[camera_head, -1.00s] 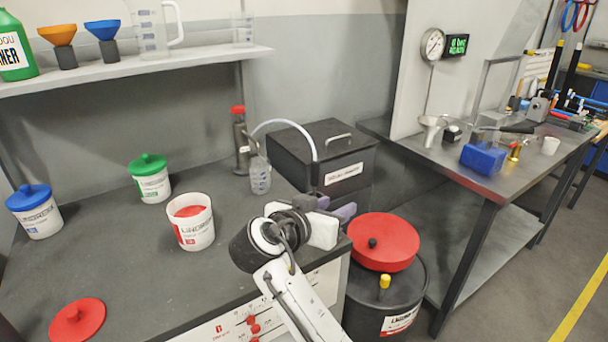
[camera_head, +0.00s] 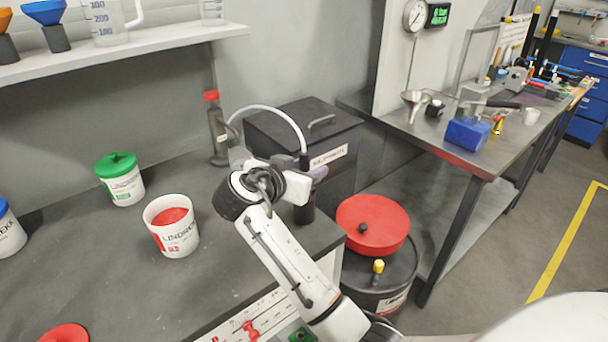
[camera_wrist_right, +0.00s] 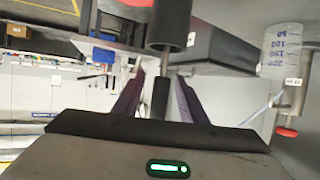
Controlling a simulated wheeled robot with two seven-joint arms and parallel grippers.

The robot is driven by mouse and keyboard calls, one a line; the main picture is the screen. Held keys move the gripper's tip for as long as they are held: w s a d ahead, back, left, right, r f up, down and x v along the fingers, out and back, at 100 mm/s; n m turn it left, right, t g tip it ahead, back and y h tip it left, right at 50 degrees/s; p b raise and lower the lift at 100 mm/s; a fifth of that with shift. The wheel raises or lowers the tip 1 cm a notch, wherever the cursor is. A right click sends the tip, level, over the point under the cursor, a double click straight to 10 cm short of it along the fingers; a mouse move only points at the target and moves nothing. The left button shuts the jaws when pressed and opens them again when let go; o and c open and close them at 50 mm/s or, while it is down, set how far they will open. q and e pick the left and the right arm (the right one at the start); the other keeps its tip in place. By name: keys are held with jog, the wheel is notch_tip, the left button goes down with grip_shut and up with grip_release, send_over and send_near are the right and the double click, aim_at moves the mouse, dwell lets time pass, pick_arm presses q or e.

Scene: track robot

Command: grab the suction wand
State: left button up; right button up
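The suction wand (camera_head: 304,160) is dark and upright, with a clear hose arching from its top, beside the black cabinet at the counter's right end. My right gripper (camera_head: 318,174) is at the wand and hides part of it. In the right wrist view, the wand's black grip (camera_wrist_right: 160,97) lies between the two purple fingers (camera_wrist_right: 158,82), with a visible gap on both sides. A thin grey rod joins it to a thicker black cylinder (camera_wrist_right: 170,24), which also shows below the gripper in the head view (camera_head: 304,212). My left gripper is not in view.
A black cabinet (camera_head: 290,127) stands close behind the wand. A dark bottle with a red cap (camera_head: 217,135) stands left of it. A red-lidded drum (camera_head: 372,222) is to the right. An open white tub (camera_head: 172,232) and a green-lidded tub (camera_head: 121,182) stand on the counter.

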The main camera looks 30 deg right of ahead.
jog(key=shift+x, duration=1.4)
grip_shut()
